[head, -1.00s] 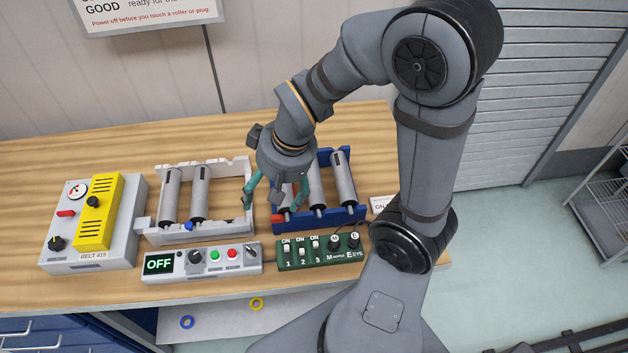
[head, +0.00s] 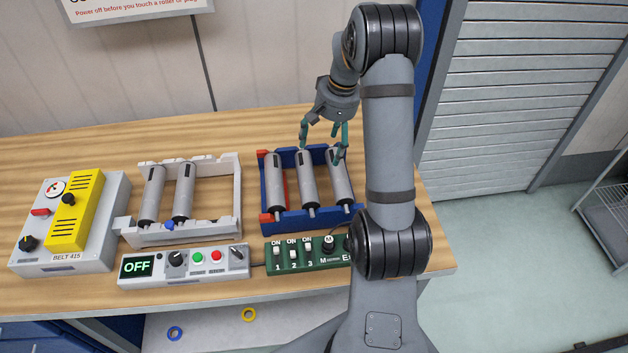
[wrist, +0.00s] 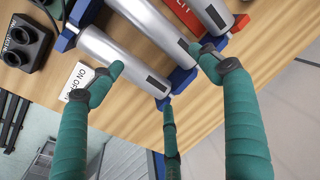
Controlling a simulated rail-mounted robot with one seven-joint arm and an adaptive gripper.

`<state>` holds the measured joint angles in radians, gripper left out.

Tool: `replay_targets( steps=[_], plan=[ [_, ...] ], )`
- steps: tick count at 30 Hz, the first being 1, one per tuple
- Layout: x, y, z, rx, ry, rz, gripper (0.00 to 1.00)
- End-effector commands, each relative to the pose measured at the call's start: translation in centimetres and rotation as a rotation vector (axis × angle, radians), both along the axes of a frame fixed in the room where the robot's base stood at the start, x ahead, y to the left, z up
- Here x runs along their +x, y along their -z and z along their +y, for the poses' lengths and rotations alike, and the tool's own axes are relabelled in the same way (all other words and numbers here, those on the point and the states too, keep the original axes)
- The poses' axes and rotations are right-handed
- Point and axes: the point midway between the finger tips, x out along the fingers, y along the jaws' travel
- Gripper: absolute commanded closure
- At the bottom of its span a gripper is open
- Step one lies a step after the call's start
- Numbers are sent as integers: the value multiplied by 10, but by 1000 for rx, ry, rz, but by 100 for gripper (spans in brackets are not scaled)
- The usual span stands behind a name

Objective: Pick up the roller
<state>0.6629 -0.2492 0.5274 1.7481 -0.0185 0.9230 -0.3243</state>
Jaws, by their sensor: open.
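Three grey rollers with dark ends lie in a blue rack: the left roller (head: 274,188), the middle roller (head: 307,182) and the right roller (head: 339,180). The blue rack (head: 290,226) has red parts on its left side. My gripper (head: 322,154) has teal fingers, spread open and empty, over the rear right of this rack. In the wrist view, the right roller (wrist: 122,60) runs between the spread fingers, with one fingertip close beside its edge. I cannot tell whether they touch. Two more rollers, one here (head: 184,190), lie in a white rack (head: 228,222).
A control box reading OFF (head: 137,267) and a green switch box (head: 293,256) stand in front of the racks. A grey and yellow BELT 415 unit (head: 75,212) is at the left. An ON/OFF card (wrist: 82,80) lies beside the blue rack. Bare wood lies behind the racks.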

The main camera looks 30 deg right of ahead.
Motion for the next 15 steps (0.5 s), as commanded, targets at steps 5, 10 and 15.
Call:
replay_targets(
  steps=[5,10,15],
  plan=[
    [-20,0,21,63,-91,61,23],
    [-20,22,26,64,-120,61,23],
    [-17,43,30,61,-118,58,23]
  ],
)
